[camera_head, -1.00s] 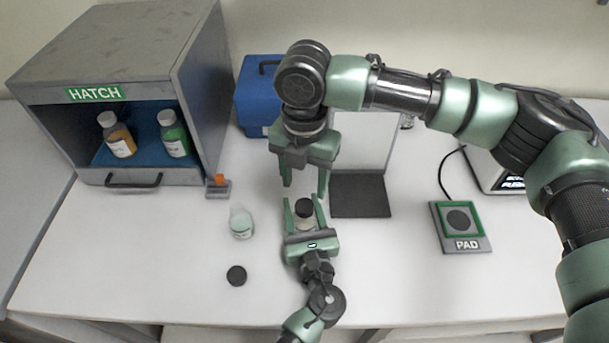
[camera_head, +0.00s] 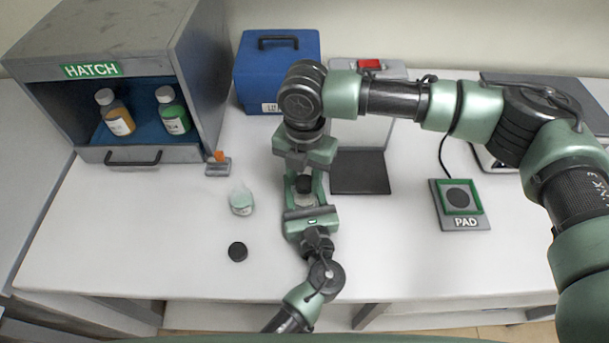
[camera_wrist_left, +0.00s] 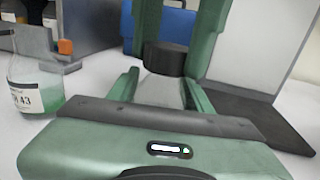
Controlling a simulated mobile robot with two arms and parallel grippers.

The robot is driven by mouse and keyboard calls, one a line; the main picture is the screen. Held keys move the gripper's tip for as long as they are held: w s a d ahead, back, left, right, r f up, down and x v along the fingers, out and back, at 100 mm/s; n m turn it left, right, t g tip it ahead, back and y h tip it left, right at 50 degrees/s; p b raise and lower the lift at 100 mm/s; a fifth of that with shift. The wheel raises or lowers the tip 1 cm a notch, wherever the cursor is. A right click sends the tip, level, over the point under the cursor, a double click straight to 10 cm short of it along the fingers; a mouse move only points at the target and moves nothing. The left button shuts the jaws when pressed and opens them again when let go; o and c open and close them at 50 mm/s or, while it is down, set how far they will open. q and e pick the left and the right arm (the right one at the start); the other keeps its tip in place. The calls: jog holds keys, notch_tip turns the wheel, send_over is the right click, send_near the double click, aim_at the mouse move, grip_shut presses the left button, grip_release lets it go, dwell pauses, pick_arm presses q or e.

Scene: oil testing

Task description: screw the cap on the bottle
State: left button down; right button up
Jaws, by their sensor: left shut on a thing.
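A small pale bottle (camera_head: 304,201) stands upright at the middle of the table, with a black cap (camera_head: 304,184) on its top. My left gripper (camera_head: 304,194) reaches in from the front and is shut on the bottle; the left wrist view shows the bottle (camera_wrist_left: 162,90) between its fingers. My right gripper (camera_head: 304,174) points down from above, its fingers on either side of the cap (camera_wrist_left: 168,58). Whether they press on the cap is hard to see. Another black cap (camera_head: 237,252) lies loose on the table at the front left.
A clear bottle with pale green liquid (camera_head: 241,204) stands to the left. The grey hatch (camera_head: 120,40) holds an orange and a green bottle. A blue box (camera_head: 277,80) and a dark plate (camera_head: 360,173) lie behind. A pad (camera_head: 459,205) is at right; the front right table is clear.

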grip_shut()
jog(key=m, duration=0.5)
jog(key=shift+m, duration=0.4)
jog(key=m, duration=1)
jog(key=shift+m, duration=0.3)
jog(key=m, duration=0.5)
jog(key=shift+m, duration=0.3)
jog(key=o, duration=1)
grip_release()
